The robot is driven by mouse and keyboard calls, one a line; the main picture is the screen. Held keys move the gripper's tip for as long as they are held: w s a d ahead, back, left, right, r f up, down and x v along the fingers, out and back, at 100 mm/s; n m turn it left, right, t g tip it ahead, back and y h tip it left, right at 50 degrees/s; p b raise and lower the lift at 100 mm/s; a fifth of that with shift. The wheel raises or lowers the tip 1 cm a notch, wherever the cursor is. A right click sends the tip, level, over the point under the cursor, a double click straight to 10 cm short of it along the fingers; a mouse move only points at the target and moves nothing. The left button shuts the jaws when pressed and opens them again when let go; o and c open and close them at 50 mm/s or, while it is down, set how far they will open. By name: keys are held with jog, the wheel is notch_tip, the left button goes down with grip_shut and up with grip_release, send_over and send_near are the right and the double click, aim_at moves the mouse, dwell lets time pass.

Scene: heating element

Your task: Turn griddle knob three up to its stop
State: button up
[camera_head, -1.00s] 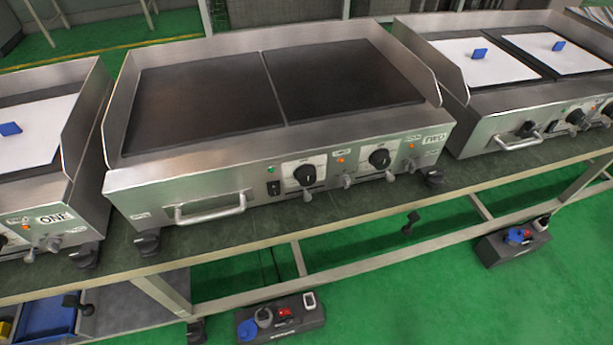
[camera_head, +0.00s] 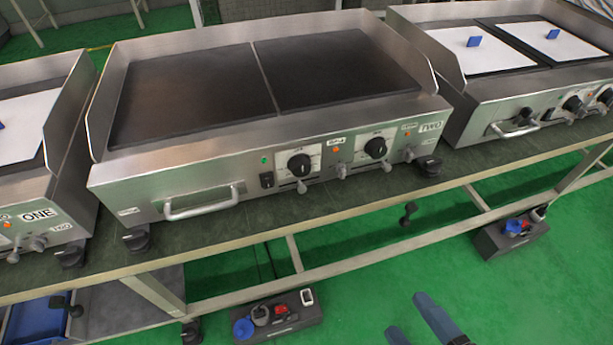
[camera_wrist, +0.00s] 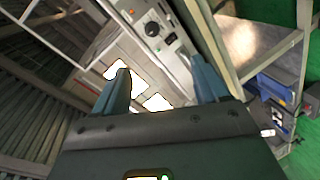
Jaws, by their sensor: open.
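My gripper (camera_head: 405,312) has come into the bottom of the head view, low over the green floor, with two blue fingers apart and empty. Its open fingers (camera_wrist: 158,66) also show in the wrist view. The middle griddle (camera_head: 190,187) carries a TWO label and two black knobs, a left one (camera_head: 300,164) and a right one (camera_head: 376,147). The right griddle (camera_head: 478,125) has white plates and black knobs (camera_head: 573,103); no number is legible on it. I cannot tell which knob is number three. A black knob (camera_wrist: 152,28) shows beyond the fingers in the wrist view, not touched.
The griddles stand on a long dark bench (camera_head: 330,208) with a metal frame rail below. A handle (camera_head: 202,203) sticks out of the middle griddle's front. Griddle ONE (camera_head: 30,190) is at left. Dark boxes with small items (camera_head: 280,318) stand on the floor.

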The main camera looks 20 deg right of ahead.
jog(key=w+a+f+n+b, duration=0.1)
jog(key=w+f+n, duration=0.3)
jog(key=w+n, duration=0.25)
jog(key=n+t+h+b, duration=0.1)
jog(key=n+t+b, duration=0.25)
jog(key=n, duration=1.25)
send_near(302, 170)
jog(key=w, duration=0.2)
jog(key=shift+g, duration=0.35)
jog(key=w, duration=0.7)
jog(key=shift+w+r, duration=0.25)
jog(key=shift+c, duration=0.3)
jog(key=c, duration=1)
jog(key=shift+o, duration=0.2)
jog(key=shift+m, duration=0.25)
